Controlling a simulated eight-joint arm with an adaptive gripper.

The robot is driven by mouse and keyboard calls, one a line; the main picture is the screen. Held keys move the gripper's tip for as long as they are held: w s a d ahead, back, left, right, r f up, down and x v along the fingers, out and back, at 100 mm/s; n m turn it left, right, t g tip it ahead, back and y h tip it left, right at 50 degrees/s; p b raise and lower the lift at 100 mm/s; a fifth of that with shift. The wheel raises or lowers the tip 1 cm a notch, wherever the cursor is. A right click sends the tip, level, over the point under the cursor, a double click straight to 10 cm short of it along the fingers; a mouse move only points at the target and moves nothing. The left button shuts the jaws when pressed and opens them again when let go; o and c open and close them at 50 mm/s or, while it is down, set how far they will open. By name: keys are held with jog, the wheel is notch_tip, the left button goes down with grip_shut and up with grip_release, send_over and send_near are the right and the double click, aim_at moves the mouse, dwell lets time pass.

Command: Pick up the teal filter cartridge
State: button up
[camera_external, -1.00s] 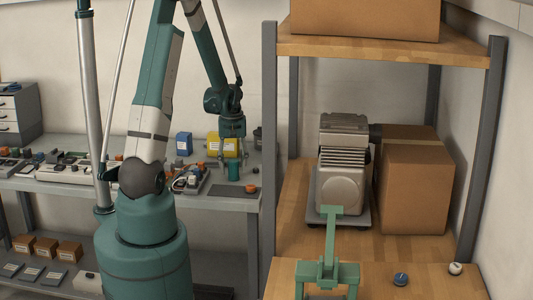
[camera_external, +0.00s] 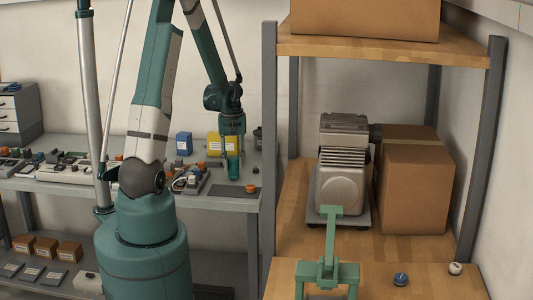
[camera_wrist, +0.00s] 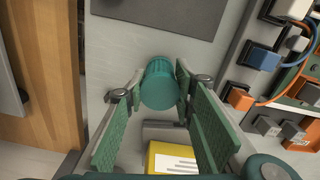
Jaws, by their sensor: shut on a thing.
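The teal filter cartridge (camera_external: 234,169) is a small ribbed cylinder at the right end of the grey workbench, below my wrist in the external view. In the wrist view the cartridge (camera_wrist: 160,85) is between my green finger pads, near their tips. My gripper (camera_wrist: 158,90) is shut on it, and the gripper (camera_external: 233,159) points down in the external view. The cartridge looks slightly above the bench, though its underside is hidden.
A yellow box (camera_external: 218,145) and a blue box (camera_external: 184,144) stand behind on the bench (camera_external: 215,203). A dark mat (camera_external: 233,192) and an orange knob (camera_external: 251,188) lie in front. A grey shelf post (camera_external: 268,150) rises close on the right.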

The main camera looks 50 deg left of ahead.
jog(key=shift+r+p, duration=0.3)
jog(key=shift+r, duration=4.15)
